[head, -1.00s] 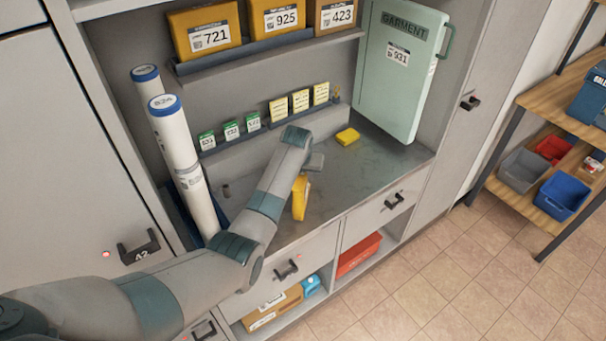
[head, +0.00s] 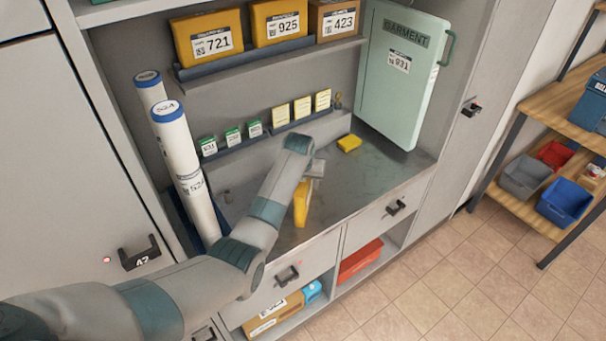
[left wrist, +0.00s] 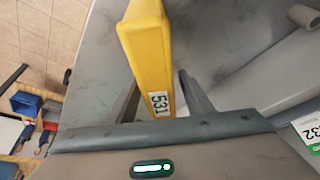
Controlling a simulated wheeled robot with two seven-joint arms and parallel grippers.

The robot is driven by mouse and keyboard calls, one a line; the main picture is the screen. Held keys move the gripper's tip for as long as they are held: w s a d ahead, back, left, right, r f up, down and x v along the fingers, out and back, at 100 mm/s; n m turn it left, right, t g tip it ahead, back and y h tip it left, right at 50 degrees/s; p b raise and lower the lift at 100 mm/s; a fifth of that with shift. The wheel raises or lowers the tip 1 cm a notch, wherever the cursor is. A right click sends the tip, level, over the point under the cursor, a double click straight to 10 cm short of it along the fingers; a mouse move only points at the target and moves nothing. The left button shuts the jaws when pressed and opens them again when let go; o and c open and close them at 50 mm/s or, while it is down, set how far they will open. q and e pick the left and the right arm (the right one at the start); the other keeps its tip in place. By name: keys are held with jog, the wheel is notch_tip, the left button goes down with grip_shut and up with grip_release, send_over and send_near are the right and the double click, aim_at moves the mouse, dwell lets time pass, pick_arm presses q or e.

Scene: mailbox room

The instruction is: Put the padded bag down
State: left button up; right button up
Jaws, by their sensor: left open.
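The yellow padded bag (head: 301,204) stands on edge on the grey counter (head: 375,178), near its front edge. My left gripper (head: 311,176) is at its upper end, in from the left. In the left wrist view, the bag (left wrist: 150,50) bears a white label reading 531. The open fingers of my left gripper (left wrist: 160,88) stand one on each side of it, with a gap at least on the right. The arm and gripper hide part of the bag in the head view. My right gripper is not in view.
A small yellow packet (head: 349,143) lies further back on the counter. The green garment case (head: 398,80) stands at the back right. White tubes (head: 180,150) stand at the left. Small labelled packets (head: 302,106) line a low ledge behind. The counter's right part is clear.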

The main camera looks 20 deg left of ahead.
pick_arm(q)
jog(key=b+v, duration=0.2)
jog(key=v, duration=0.9)
jog(key=shift+s+r, duration=0.1)
jog(key=shift+r, duration=0.3)
